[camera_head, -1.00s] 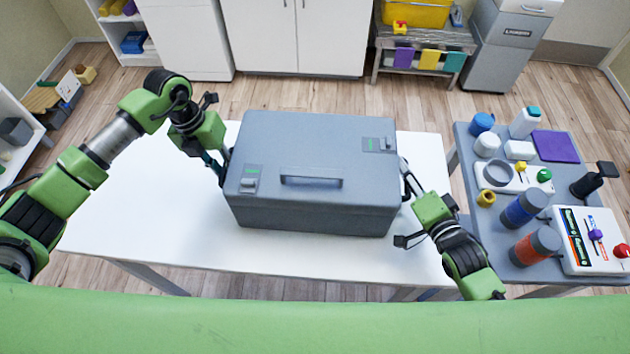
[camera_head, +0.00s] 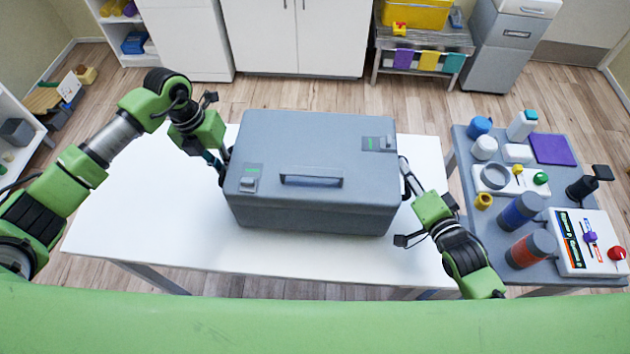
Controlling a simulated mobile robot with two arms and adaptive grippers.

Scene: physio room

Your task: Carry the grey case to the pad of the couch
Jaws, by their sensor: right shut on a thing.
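The grey case (camera_head: 315,150) stands closed and upright on the white table (camera_head: 130,215). It has two latches and a front handle slot on its lid side. My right gripper (camera_head: 405,180) is at the right side of the case, shut on the case at its side handle. My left gripper (camera_head: 222,168) is at the left side of the case, its fingertips partly hidden by the arm and the case's edge. I cannot tell whether it is shut. I cannot identify the couch or its pad in this view.
A grey side table (camera_head: 470,180) on the right is crowded with bottles, jars, a purple pad (camera_head: 552,149) and a white board (camera_head: 590,255). Behind the white table are wooden floor (camera_head: 300,93), white cabinets (camera_head: 290,35) and a metal rack (camera_head: 395,65). The white table's left part is bare.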

